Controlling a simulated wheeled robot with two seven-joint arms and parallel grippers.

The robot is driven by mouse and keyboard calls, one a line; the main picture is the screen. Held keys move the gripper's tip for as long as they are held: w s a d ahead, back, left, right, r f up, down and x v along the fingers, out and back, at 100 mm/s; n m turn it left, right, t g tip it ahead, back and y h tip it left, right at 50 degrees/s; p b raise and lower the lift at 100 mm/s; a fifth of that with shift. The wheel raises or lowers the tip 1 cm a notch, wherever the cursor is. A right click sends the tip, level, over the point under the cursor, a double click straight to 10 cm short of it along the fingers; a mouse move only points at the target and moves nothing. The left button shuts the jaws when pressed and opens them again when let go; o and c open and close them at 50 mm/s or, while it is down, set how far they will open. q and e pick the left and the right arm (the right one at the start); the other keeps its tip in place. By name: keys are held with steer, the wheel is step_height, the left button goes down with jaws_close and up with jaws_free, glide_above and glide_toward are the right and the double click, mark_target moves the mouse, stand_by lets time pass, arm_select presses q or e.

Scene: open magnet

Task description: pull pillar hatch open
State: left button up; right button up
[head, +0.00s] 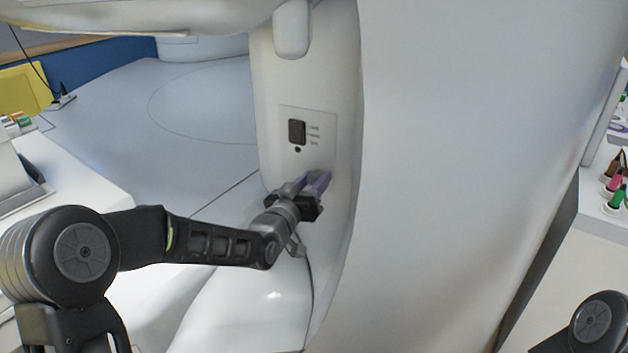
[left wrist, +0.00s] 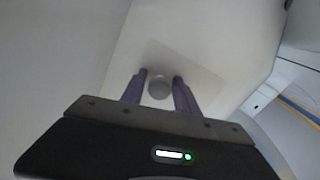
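The white pillar (head: 345,130) stands in the middle of the head view. My left gripper (head: 318,180) is at its face, below a panel with a black square (head: 297,132) and small print. In the left wrist view, a pale square hatch (left wrist: 203,82) lies in front of my left gripper (left wrist: 161,76). A round grey knob (left wrist: 158,88) shows between its two purple fingers, which are apart on either side of it. Slim gaps seem to show beside the knob. In the head view my gripper hides the knob. My right gripper is out of view.
A large smooth white housing (head: 470,150) fills the right of the head view. A white counter (head: 75,175) is at left, and a shelf with coloured bottles (head: 614,185) is at far right. Pale floor (head: 190,110) lies open behind, left of the pillar.

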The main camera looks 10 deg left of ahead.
arm_select(q)
jaws_close()
stand_by(1.1)
